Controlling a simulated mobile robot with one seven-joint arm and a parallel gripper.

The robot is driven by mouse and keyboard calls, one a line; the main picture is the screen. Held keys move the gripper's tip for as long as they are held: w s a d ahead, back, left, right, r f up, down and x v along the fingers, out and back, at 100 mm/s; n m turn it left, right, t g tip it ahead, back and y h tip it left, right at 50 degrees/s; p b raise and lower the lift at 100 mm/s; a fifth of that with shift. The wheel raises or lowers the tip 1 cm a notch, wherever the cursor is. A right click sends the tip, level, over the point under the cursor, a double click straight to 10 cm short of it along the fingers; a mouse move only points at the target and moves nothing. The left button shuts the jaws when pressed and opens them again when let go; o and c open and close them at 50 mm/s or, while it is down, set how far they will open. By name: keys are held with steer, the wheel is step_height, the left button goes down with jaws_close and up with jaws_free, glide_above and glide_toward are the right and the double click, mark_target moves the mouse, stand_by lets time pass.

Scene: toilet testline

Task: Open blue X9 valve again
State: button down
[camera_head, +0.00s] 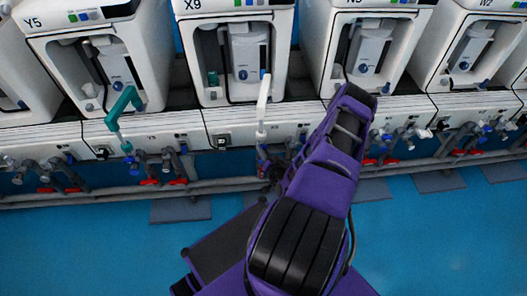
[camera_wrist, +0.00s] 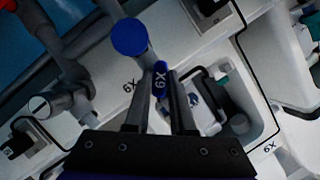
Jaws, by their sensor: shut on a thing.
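The blue X9 valve shows in the wrist view as a blue handle (camera_wrist: 160,72) with an upside-down X9 label. It lies between the two dark fingers of my gripper (camera_wrist: 160,104), which are shut on it. A round blue cap (camera_wrist: 130,37) on a grey pipe is just beyond the fingers, to the upper left. In the head view my gripper (camera_head: 271,166) reaches the pipes below the toilet unit marked X9 (camera_head: 205,60). There my purple arm hides most of the valve.
Units Y5 (camera_head: 35,50) and W2 (camera_head: 455,75) stand in the same row. A teal handle (camera_head: 122,103) stands up left of X9, and a white one (camera_head: 263,98) rises near my gripper. Red valve handles (camera_head: 178,181) line the low pipes. The blue floor in front is mostly clear.

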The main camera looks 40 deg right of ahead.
steer(key=n, duration=0.1)
steer(key=n+g+h+p, duration=0.1)
steer(key=shift+w+a+r+n, duration=0.15)
steer(key=shift+n, duration=0.25)
steer(key=shift+n+g+h, duration=0.7)
steer(key=shift+n+h, duration=0.2)
steer(key=shift+n, duration=0.4)
steer(key=c, duration=0.8)
jaws_free()
steer(key=shift+o, duration=0.2)
